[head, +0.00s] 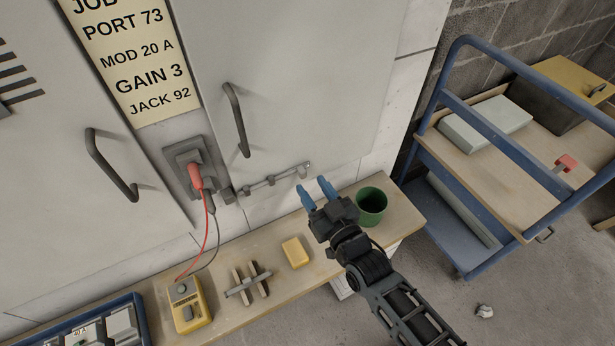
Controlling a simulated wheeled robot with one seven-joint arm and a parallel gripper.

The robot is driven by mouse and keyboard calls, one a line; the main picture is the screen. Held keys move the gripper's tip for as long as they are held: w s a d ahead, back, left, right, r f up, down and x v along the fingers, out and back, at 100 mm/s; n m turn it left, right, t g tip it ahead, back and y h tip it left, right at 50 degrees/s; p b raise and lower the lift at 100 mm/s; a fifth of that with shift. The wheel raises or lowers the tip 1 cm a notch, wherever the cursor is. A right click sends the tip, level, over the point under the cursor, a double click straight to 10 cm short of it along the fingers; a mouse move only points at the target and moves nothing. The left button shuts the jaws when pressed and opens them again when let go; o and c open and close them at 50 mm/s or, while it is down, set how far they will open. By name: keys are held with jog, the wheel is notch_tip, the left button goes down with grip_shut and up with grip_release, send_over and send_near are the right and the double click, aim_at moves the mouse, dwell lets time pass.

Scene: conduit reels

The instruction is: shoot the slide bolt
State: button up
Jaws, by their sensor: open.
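The slide bolt (272,180) is a grey metal rod in brackets, mounted low on the right cabinet door (290,80). Its right end has a small raised part near the right bracket. At its left end a grey block (228,195) sits by the door edge; I cannot tell whether the rod enters it. My gripper (316,192) has blue fingertips, is open and empty, and is just right of and a little below the bolt's right end in the picture. No contact with the bolt shows.
Below the cabinet, a wooden bench (225,268) holds a green cup (371,206) close beside my gripper, a yellow block (296,252), a wooden clamp (248,283) and a yellow meter (188,304) with leads running to a socket (190,165). A blue trolley (470,245) stands right.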

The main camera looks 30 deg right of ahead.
aim_at(304, 176)
jog(key=shift+w, duration=1.85)
jog(key=shift+c, duration=0.3)
grip_shut()
